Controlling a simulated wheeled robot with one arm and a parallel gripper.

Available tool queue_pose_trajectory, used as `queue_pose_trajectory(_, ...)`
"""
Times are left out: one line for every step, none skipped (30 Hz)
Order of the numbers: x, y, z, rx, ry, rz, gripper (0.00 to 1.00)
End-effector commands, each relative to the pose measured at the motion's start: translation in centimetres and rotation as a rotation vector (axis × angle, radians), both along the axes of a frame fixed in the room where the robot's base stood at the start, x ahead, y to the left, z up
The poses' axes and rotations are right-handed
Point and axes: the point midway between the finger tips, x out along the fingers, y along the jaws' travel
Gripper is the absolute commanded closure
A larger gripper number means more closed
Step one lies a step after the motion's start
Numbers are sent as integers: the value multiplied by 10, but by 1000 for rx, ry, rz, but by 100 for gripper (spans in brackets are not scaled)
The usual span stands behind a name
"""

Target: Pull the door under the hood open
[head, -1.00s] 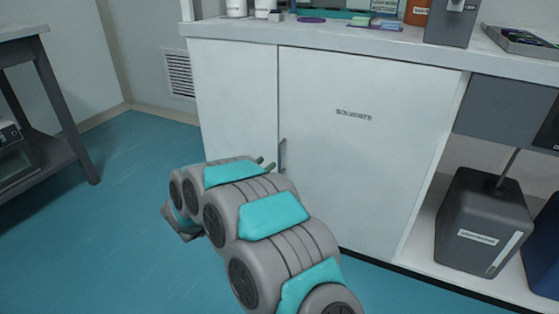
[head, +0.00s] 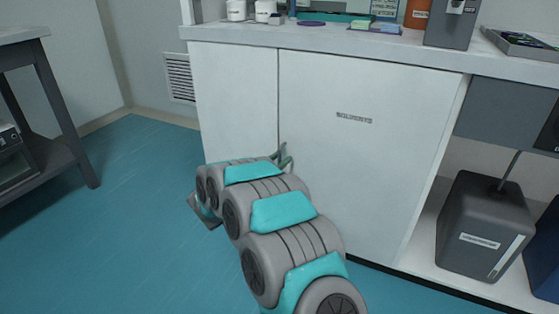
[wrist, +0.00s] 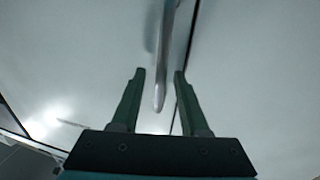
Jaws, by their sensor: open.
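The white cabinet door (head: 365,165) marked "SOLVENTS" stands shut under the counter. Its grey bar handle is near the door's left edge, and in the head view it is mostly hidden by my gripper (head: 283,160). In the wrist view the handle (wrist: 165,50) runs down between the two green fingers of my gripper (wrist: 159,75). The fingers are open, one on each side of the handle, with a gap visible on both sides. The handle's lower end shows between the fingers. The seam beside the door shows as a dark line near the right finger.
A second white panel (head: 235,100) is left of the door. To the right is an open bay with a dark container (head: 485,225). The counter (head: 330,42) above holds bottles and small items. A grey table (head: 50,110) stands at the left. The blue floor (head: 120,240) between is clear.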

Motion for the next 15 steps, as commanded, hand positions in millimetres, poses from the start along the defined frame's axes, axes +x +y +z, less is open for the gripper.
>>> queue_pose_trajectory(0,0,0,0,0,0,55)
queue_pose_trajectory(0,0,0,0,0,0,56)
queue_pose_trajectory(0,0,0,0,0,0,61)
queue_pose_trajectory(0,0,0,0,0,0,64)
queue_pose_trajectory(0,0,0,0,0,0,68)
queue_pose_trajectory(0,0,0,0,0,0,72)
queue_pose_trajectory(0,0,0,0,0,0,76)
queue_pose_trajectory(0,0,0,0,0,0,79)
queue_pose_trajectory(0,0,0,0,0,0,84)
queue_pose_trajectory(0,0,0,0,0,0,87)
queue_pose_trajectory(0,0,0,0,0,0,90)
queue_pose_trajectory(0,0,0,0,0,0,95)
queue_pose_trajectory(0,0,0,0,0,0,98)
queue_pose_trajectory(0,0,0,0,0,0,100)
queue_pose_trajectory(0,0,0,0,0,0,100)
